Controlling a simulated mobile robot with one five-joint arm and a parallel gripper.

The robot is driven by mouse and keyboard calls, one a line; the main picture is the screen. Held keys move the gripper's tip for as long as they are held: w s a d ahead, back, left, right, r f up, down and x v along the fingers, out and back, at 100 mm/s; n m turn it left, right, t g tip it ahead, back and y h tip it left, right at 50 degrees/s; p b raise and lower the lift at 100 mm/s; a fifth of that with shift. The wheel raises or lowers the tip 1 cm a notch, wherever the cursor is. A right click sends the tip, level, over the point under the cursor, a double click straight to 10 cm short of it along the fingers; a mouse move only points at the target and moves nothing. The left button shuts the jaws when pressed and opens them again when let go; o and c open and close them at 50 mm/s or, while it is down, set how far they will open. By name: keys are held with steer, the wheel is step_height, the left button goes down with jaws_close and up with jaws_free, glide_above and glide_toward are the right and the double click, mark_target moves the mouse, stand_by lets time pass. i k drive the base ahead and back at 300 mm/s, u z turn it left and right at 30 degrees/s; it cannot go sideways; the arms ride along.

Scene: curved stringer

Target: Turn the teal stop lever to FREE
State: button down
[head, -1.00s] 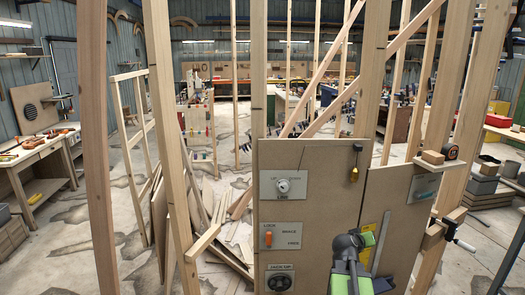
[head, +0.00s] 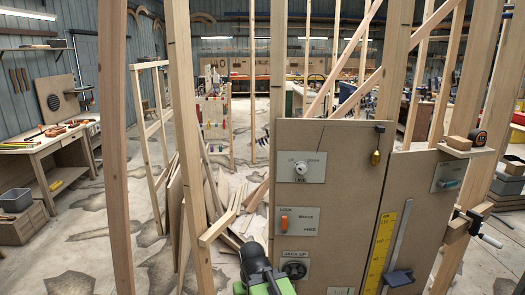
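A teal lever (head: 449,184) sits on a pale plate at the upper right of the right-hand brown board, and it looks close to level. The plate's lettering is too small to read. An orange lever (head: 284,222) points upright on a separate plate on the left-hand board, whose labels look like LOCK, BRACE and FREE. My arm's dark and green end (head: 262,272) shows at the bottom centre, left of the black JACK UP knob and well away from the teal lever. My gripper's fingertips cannot be made out.
The left board also has a white LINE knob (head: 301,168) and a black JACK UP knob (head: 295,269). A yellow scale (head: 381,254) and a metal rule (head: 399,243) are on the right board. A small shelf (head: 468,152) holds a tape measure. Wooden posts stand left of the boards.

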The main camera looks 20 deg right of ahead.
mark_target(441, 183)
steer(key=z, duration=0.45)
steer(key=k, duration=0.1)
steer(key=u, duration=2.65)
steer(key=k, duration=0.65)
steer(key=z, duration=3.5)
steer(key=i, duration=0.1)
steer(key=u, duration=1)
